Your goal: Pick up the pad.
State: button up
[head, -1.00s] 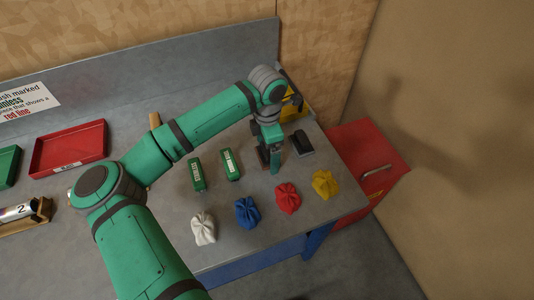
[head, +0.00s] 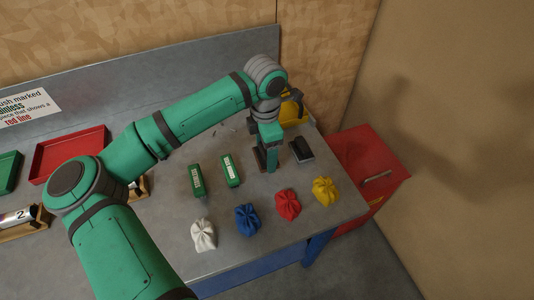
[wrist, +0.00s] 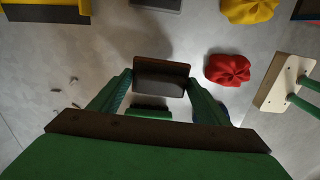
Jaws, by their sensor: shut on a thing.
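The pad, a dark grey block with a brown edge, shows in the wrist view (wrist: 160,78) between my two green fingers. In the head view the pad (head: 259,160) is partly covered by my finger. My gripper (wrist: 160,88) is shut on it, one finger at each end; it also shows in the head view (head: 268,160), pointing down near the far right of the bench. I cannot tell whether the pad touches the bench top.
A black block (head: 300,150) stands just right of my gripper. Two green labelled blocks (head: 197,180) (head: 230,170) lie to its left. White (head: 203,234), blue (head: 247,219), red (head: 287,205) and yellow (head: 325,191) bags line the front. A yellow bin (head: 293,115) is behind.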

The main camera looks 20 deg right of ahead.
aim_at(262, 165)
jog(key=s+r, duration=0.1)
jog(key=a+r, duration=0.1)
jog(key=s+a+r, duration=0.1)
jog(key=r, duration=0.1)
jog(key=shift+s+r, duration=0.1)
jog(key=shift+s, duration=0.2)
jog(key=s+a+r, duration=0.3)
jog(key=s+a, duration=0.2)
jog(key=s, duration=0.2)
jog(key=shift+r, duration=0.3)
jog(key=o, duration=0.4)
jog(key=shift+c, duration=1.3)
